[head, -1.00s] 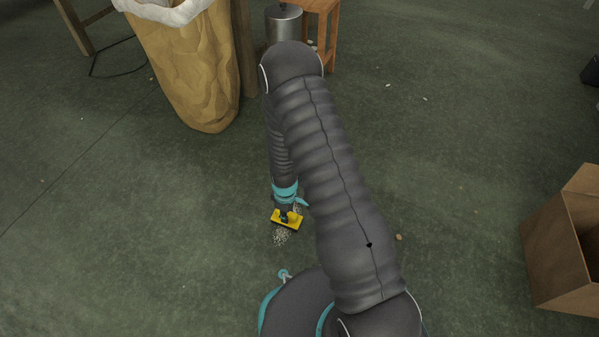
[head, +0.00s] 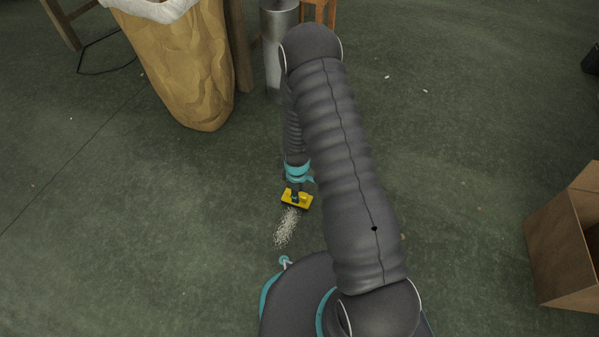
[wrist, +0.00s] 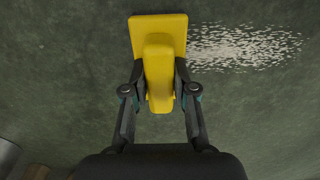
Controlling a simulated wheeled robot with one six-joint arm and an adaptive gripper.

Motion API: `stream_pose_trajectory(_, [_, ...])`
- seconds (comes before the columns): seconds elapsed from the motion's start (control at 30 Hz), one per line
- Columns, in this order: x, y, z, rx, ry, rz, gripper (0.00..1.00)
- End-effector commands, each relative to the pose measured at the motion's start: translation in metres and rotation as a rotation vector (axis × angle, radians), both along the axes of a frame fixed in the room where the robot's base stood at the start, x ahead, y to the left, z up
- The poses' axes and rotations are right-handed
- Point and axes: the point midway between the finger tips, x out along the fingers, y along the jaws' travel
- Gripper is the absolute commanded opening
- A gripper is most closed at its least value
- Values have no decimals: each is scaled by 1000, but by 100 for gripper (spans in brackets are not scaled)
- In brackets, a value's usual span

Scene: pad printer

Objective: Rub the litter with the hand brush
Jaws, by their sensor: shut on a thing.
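The hand brush (head: 297,200) is yellow, with a wide head and a raised handle. My gripper (head: 294,187) is shut on its handle. In the wrist view the brush (wrist: 159,38) points away from me, with my gripper's fingers (wrist: 159,90) on either side of the handle. The litter (head: 286,226) is a patch of pale small bits on the green floor, just below the brush in the head view. In the wrist view the litter (wrist: 243,47) spreads to the right from the brush head. I cannot tell whether the bristles touch the floor.
A large brown paper sack (head: 182,65) stands at the upper left by wooden legs. A metal cylinder (head: 275,55) stands beside it, partly behind my arm. An open cardboard box (head: 565,245) is at the right edge. The floor left of the litter is clear.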

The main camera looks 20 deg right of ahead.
Motion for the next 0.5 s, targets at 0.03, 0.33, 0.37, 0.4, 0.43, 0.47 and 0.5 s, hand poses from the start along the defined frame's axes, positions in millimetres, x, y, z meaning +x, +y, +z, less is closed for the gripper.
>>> stream_pose_trajectory(0.03, [1,-2,1,-1,-1,0,0])
stream_pose_trajectory(0.33, [4,-7,25,0,-3,8,0])
stream_pose_trajectory(0.37, [4,-6,26,0,-1,9,0])
stream_pose_trajectory(0.4, [4,-5,29,0,-1,10,0])
stream_pose_trajectory(0.43, [4,-5,32,0,-1,11,0])
stream_pose_trajectory(0.47, [4,-5,35,0,-1,12,0])
stream_pose_trajectory(0.5, [4,-5,38,0,-1,12,0])
